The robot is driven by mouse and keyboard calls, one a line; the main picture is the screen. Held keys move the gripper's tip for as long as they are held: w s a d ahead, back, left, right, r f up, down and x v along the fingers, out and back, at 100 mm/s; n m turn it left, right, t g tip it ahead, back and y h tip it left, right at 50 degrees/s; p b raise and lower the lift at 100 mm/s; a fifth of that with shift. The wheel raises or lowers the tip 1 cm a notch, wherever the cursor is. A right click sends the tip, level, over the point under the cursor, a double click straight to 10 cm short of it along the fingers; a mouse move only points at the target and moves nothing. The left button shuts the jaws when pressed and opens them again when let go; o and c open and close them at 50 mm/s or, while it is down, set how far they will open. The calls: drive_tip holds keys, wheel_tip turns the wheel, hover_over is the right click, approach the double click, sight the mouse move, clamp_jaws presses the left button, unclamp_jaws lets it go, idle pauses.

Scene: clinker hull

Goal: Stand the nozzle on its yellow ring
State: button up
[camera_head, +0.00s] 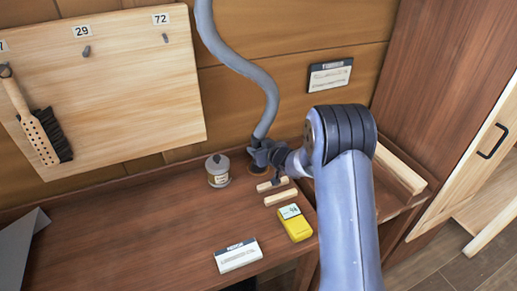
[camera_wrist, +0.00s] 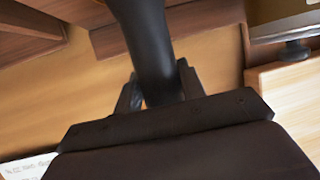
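A grey hose (camera_head: 259,78) hangs from above and runs down to my gripper (camera_head: 262,152) at the back of the bench. My gripper appears shut around the dark nozzle at the hose's end. In the wrist view, the dark round nozzle (camera_wrist: 148,45) lies between the two fingers of my gripper (camera_wrist: 158,92), with a finger against each side. In the head view, my gripper and arm mostly hide the nozzle. I cannot tell whether the nozzle's lower end touches the ring.
Two pale wooden bars (camera_head: 281,197) lie in front of the gripper. A grey-lidded jar (camera_head: 218,171) stands left. A yellow device (camera_head: 295,224) and a white label card (camera_head: 238,256) are nearer the front.

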drive_tip(key=o, duration=0.4)
drive_tip(key=shift+r, duration=0.1)
drive_tip(key=shift+r, duration=0.2)
drive_tip(key=shift+s+d, duration=0.25)
drive_tip(key=shift+s, duration=0.05)
drive_tip(key=b+v, duration=0.1)
drive_tip(key=v, duration=1)
drive_tip(key=shift+s+r, duration=0.1)
